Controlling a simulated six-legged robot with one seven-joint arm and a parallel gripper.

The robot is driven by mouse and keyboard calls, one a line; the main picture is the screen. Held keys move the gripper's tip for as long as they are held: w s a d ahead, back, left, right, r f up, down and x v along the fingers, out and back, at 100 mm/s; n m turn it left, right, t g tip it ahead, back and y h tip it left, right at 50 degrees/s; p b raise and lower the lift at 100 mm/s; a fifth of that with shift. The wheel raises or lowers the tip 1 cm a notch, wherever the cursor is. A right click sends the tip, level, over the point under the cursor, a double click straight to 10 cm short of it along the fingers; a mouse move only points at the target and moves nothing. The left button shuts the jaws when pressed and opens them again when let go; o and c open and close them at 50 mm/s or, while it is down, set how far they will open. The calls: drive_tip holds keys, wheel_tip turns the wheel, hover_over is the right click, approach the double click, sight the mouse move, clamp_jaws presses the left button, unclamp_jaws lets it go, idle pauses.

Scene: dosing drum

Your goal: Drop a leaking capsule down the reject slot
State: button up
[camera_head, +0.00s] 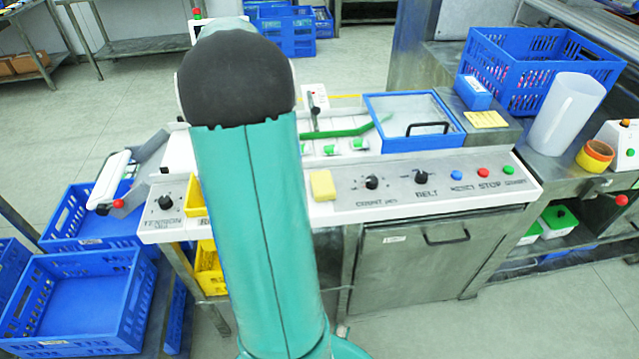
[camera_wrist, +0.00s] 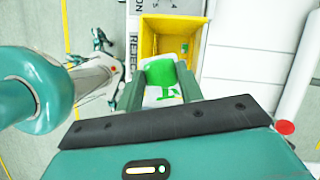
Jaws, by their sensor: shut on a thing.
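In the wrist view, my gripper (camera_wrist: 162,88) is shut on a capsule (camera_wrist: 160,72), which is white with a large green patch and smaller green marks. The held capsule is in front of a yellow-walled reject slot (camera_wrist: 148,46), with the word REJECT beside it. The slot's inside looks empty apart from a small green spot on its wall. I cannot tell how high the capsule is above the slot. In the head view, my arm hides the gripper, the held capsule and most of the slot; a yellow edge (camera_head: 192,198) shows left of the arm.
A clear-lidded blue frame (camera_head: 412,120) and a yellow block (camera_head: 323,185) are nearby. A yellow bin (camera_head: 209,268) hangs below the panel. Blue crates (camera_head: 75,300) stand at left.

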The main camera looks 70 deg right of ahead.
drive_tip(key=shift+w+f, duration=0.15)
drive_tip(key=shift+f, duration=2.8)
drive_tip(key=o, duration=1)
drive_tip(key=v, duration=1.3)
drive_tip(key=shift+r, duration=0.4)
drive_tip(key=shift+d, duration=0.1)
